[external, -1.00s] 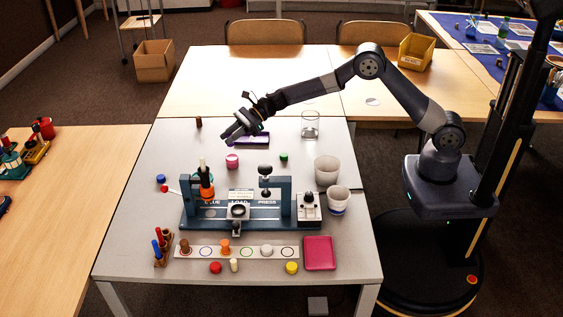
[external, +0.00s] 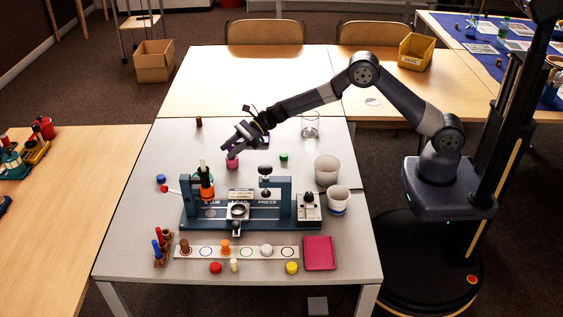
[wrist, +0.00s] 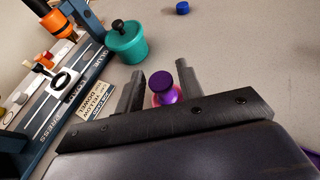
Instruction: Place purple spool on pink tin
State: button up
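The purple spool (wrist: 161,81) shows in the wrist view between the two fingers of my gripper (wrist: 159,70). It stands upright over the pink tin (wrist: 154,99), whose rim shows just beside the spool's lower end. Narrow gaps show between the spool and the fingers, so the gripper looks open around it. I cannot tell whether the spool rests on the tin. In the external view my gripper (external: 230,147) is just above the pink tin (external: 232,163), and its fingers hide the spool.
The blue press (external: 188,200) stands in front of the tin, with a teal pot (wrist: 125,44) close to the fingers. A green cap (external: 284,157) and white cups (external: 327,169) are to the right.

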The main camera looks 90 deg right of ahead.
jog(key=shift+o, duration=0.7)
jog(key=shift+r, duration=0.1)
jog(key=shift+r, duration=0.2)
jog(key=v, duration=1.2)
